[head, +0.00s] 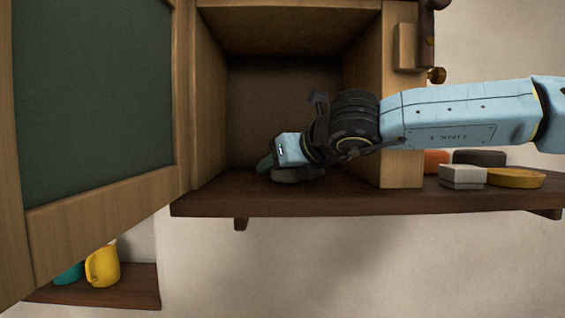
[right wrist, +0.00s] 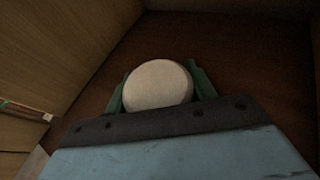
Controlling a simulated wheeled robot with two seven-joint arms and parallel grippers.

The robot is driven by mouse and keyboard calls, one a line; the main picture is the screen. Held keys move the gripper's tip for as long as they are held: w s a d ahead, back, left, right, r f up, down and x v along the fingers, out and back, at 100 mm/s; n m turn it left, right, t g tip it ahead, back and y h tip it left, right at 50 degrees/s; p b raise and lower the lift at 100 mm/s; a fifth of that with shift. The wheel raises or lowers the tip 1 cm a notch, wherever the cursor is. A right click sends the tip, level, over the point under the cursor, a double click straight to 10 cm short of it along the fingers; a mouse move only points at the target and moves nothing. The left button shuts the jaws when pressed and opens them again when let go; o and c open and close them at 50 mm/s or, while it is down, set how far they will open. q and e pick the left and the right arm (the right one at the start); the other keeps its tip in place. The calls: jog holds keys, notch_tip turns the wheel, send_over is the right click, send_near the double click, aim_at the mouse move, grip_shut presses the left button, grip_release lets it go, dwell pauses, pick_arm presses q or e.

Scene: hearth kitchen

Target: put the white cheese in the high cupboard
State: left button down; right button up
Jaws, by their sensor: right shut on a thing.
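The high cupboard (head: 285,90) is open, a wooden box with a bare back wall; its door (head: 95,100) with a dark green panel stands open at the left. My right arm reaches in from the right, and my right gripper (head: 265,164) is inside, low near the cupboard floor (head: 225,190). In the right wrist view the white cheese (right wrist: 158,85), a round pale disc, sits between the green fingers of my right gripper (right wrist: 158,90), which is shut on it. The cheese is not clearly visible in the head view. I cannot tell whether it touches the floor. My left gripper is out of view.
The cupboard's right side wall (head: 402,165) stands close under my right arm. On the shelf to its right are a white box (head: 462,175), a yellow dish (head: 515,178) and orange and dark items. A lower shelf (head: 120,290) holds a yellow mug (head: 103,266) and a teal one (head: 70,273).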

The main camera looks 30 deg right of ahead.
jog(key=shift+f+b, duration=0.1)
jog(key=shift+b, duration=0.2)
jog(key=o, duration=1.1)
jog(key=shift+r+p, duration=0.25)
jog(key=shift+p, duration=0.15)
jog(key=b+v, duration=0.3)
jog(key=v, duration=0.9)
jog(key=shift+f, duration=0.1)
